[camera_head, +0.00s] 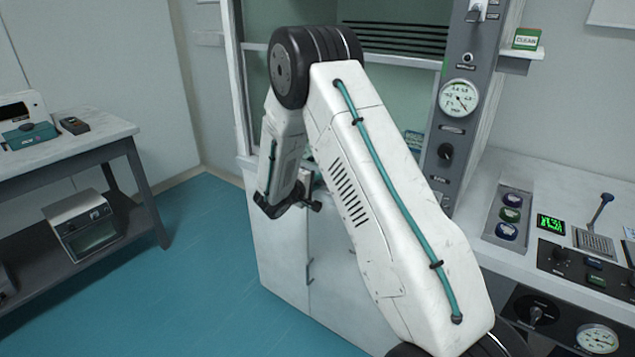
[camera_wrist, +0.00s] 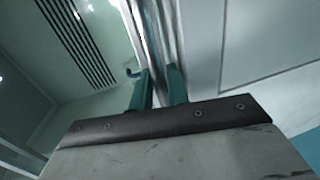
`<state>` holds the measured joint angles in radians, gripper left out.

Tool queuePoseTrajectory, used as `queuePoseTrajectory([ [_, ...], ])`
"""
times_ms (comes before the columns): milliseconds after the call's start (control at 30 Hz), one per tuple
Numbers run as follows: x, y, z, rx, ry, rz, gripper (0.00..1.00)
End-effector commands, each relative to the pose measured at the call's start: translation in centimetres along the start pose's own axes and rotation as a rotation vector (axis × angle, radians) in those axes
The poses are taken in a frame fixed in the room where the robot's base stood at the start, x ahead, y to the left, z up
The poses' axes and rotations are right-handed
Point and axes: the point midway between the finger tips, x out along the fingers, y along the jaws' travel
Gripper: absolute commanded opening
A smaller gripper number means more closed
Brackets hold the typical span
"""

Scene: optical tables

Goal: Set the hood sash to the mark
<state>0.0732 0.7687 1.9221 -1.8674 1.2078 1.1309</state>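The fume hood (camera_head: 243,100) stands at the back centre, with a pale horizontal bar (camera_head: 400,61) across its front. I cannot tell whether this bar is the sash's edge, and I make out no height mark. My arm covers much of the hood front. My gripper is down at the hood's lower front, largely hidden behind my arm in the head view. In the wrist view my gripper (camera_wrist: 159,88) has two teal fingers, one on each side of a shiny metal bar (camera_wrist: 160,40). The fingers look apart, but I cannot tell whether they press on the bar.
A grey control column (camera_head: 447,120) with a dial gauge (camera_head: 458,98) runs up the hood's right side. A worktop (camera_head: 480,175) with knobs and a lever is at right. A side table (camera_head: 90,140) is at left. The blue floor between is clear.

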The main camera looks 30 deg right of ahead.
Motion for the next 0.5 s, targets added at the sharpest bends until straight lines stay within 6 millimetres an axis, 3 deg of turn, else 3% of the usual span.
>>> queuePoseTrajectory([
  [133,-0.03,-0.01,-0.01,0.000,0.000,0.000,0.14],
  [200,-0.04,-0.01,-0.01,0.000,0.000,0.000,0.00],
  [500,-0.23,0.67,-0.03,0.000,0.001,0.001,0.00],
])
